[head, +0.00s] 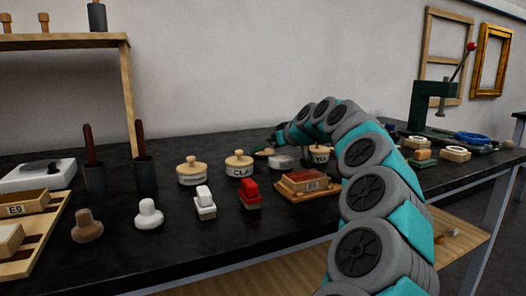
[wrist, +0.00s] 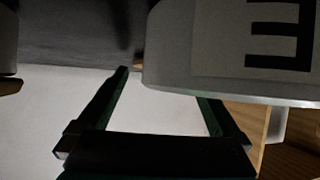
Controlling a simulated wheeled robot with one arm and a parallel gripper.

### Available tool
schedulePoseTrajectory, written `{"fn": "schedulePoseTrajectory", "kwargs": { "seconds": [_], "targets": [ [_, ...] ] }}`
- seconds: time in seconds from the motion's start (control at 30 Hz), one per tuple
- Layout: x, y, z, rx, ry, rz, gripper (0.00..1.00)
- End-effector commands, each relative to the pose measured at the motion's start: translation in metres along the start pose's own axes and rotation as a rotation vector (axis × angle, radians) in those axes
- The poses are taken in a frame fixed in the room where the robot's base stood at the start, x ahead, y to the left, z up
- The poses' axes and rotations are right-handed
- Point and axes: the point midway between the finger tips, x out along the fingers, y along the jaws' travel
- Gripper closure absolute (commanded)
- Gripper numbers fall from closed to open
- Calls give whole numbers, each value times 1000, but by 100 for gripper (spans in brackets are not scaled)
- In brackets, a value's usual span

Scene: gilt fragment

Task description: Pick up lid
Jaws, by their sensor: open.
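Lidded round jars stand on the dark table. In the head view, a cream jar marked CLAY has a pale wooden lid with a knob (head: 239,158), and a similar jar to its left has a matching lid (head: 189,165). A flat brownish disc (head: 264,152), perhaps a lid, lies beside a grey jar (head: 282,161). My gripper reaches down behind these jars, its fingertips mostly hidden there. In the wrist view my gripper (wrist: 167,84) is open, with nothing seen held between its dark fingers. A large pale jar (wrist: 225,50) with a black letter is close to the right finger.
A white-labelled jar (head: 320,154) stands just left of my arm. A wooden tray with a brick-like block (head: 304,182), a red stamp (head: 250,194) and a white stamp (head: 204,203) are in front. A green press (head: 432,105) stands at the right.

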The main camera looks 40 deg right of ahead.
Motion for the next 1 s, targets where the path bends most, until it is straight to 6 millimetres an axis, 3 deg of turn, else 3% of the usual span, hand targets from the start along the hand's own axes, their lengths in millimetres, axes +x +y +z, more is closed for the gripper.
{"fn": "schedulePoseTrajectory", "kwargs": {
  "seconds": [0.1, 0.3, 0.87, 1.0],
  "targets": [
    [12, 0, 0, 1, -2, 0, 0],
    [13, 0, 0, 1, 1, 1, 0],
    [12, 0, 0, 0, 1, 1, 62],
    [12, 0, 0, 0, 1, 1, 65]
  ]
}}
